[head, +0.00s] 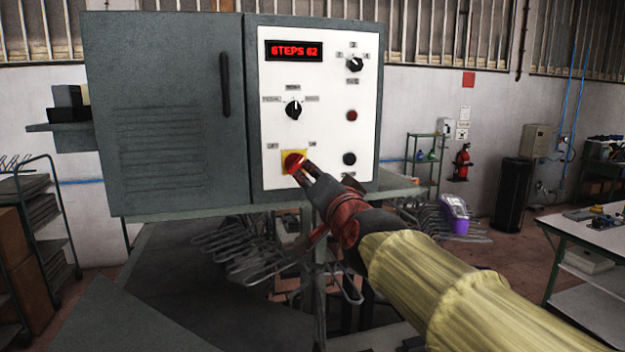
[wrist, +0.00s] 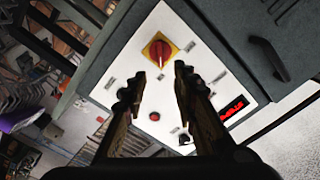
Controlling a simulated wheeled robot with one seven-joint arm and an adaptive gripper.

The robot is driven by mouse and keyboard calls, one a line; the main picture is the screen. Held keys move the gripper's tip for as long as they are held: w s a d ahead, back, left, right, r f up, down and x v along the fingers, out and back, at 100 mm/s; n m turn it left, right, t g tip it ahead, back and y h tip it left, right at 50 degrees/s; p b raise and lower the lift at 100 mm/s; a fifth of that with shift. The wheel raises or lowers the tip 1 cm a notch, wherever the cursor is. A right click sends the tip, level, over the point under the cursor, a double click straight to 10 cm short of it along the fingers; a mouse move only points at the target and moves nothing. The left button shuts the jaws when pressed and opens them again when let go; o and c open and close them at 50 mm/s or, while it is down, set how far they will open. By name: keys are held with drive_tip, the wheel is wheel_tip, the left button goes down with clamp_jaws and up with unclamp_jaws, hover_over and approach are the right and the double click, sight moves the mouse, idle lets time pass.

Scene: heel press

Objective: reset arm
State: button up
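My gripper (head: 306,174) is in front of the white control panel (head: 275,110), close to the red rotary switch (head: 292,160) on its yellow plate. In the wrist view my gripper (wrist: 162,80) has its fingers apart with nothing between them. The red switch (wrist: 158,52) lies beyond the fingertips there, with its handle tilted. In the head view the fingertips overlap the switch's lower right edge, and I cannot tell whether they touch it. The arm reaches in from the lower right.
The panel has a red display (head: 294,51), black selector knobs (head: 293,108) and a black button (head: 349,159). A grey cabinet door (head: 165,120) is at left. Metal racks (head: 240,250) hang below. A purple container (head: 454,213) and a workbench (head: 595,235) stand at right.

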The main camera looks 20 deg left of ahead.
drive_tip(key=s+d+f+n+g+h, duration=0.1)
drive_tip(key=s+f+n+g, duration=0.15)
drive_tip(key=f, duration=0.45)
drive_tip(key=s+d+f+n+g+h+b, duration=0.1)
drive_tip(key=s+f+g, duration=0.15)
drive_tip(key=f, duration=0.45)
drive_tip(key=s+d+f+n+g, duration=0.1)
drive_tip(key=s+d+f+n, duration=0.15)
drive_tip(key=f, duration=0.45)
drive_tip(key=s+d+f+m+g+h+b, duration=0.1)
drive_tip(key=s+d+f+h+b, duration=0.1)
drive_tip(key=s+d+f, duration=0.6)
drive_tip(key=s+d+f+m+g+h+b, duration=0.1)
drive_tip(key=s+d+f+h+b, duration=0.2)
drive_tip(key=d, duration=1)
drive_tip(key=s+d+f+m+g+h+b, duration=0.1)
drive_tip(key=s+d+f+b, duration=0.4)
drive_tip(key=s+d+f, duration=0.6)
wheel_tip(320, 180, down, 4)
drive_tip(key=shift+s+d+g+h+b, duration=0.2)
drive_tip(key=shift+s+g+h+b, duration=0.15)
drive_tip(key=shift+s+h, duration=0.45)
